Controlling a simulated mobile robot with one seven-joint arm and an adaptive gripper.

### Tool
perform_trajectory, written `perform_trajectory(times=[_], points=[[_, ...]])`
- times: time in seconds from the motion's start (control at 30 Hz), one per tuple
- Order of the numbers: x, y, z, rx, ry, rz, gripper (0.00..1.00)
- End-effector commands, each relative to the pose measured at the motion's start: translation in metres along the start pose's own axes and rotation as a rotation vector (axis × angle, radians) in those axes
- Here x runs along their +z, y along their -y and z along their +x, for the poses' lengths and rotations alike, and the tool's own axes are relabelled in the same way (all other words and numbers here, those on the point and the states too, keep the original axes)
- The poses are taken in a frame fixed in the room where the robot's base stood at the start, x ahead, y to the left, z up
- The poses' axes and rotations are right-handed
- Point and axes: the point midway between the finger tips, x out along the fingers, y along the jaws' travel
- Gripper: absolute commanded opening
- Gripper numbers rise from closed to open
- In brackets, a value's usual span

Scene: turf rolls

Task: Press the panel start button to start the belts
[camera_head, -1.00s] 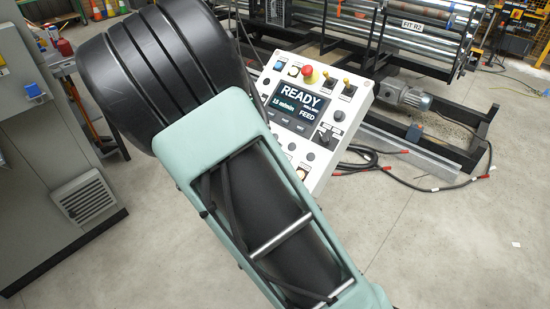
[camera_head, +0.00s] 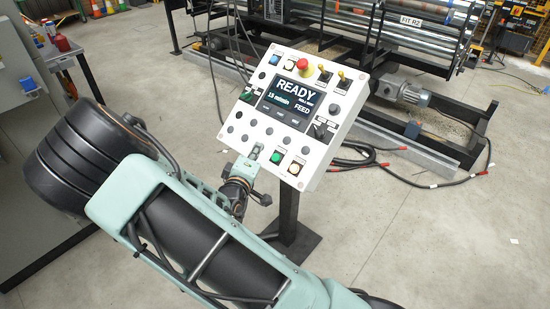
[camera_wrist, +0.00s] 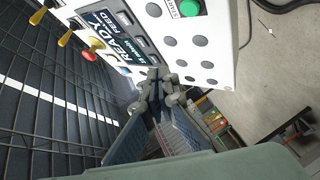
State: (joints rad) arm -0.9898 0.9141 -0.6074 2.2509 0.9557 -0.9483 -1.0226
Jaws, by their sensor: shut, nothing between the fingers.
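The white control panel (camera_head: 318,150) stands tilted on a dark post. Its screen (camera_head: 291,100) reads READY and FEED. The green start button (camera_head: 276,157) is at the panel's lower edge, beside a pale button (camera_head: 294,168). In the wrist view the green button (camera_wrist: 189,8) is at the top edge, beside a START label. My gripper (camera_head: 256,151) is shut and empty, close to the panel's lower edge and left of the green button. In the wrist view my gripper (camera_wrist: 156,78) is below the button, apart from it in the picture. Whether it touches the panel cannot be told.
A red stop button (camera_head: 303,65) and yellow switches (camera_head: 325,76) sit along the panel's top. A roller machine (camera_head: 370,45) stands behind, with a motor (camera_head: 413,95) and cables on the floor. A grey cabinet (camera_head: 25,130) is at left.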

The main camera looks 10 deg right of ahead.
Motion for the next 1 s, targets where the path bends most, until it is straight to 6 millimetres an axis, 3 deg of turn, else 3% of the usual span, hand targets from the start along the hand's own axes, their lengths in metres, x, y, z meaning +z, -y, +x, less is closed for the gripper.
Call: perform_trajectory(times=[0.6,1.0], points=[[0.039,0.040,0.051,0.000,0.002,0.001,0.00],[0.044,0.044,0.061,-0.001,0.000,0.000,0.00]])
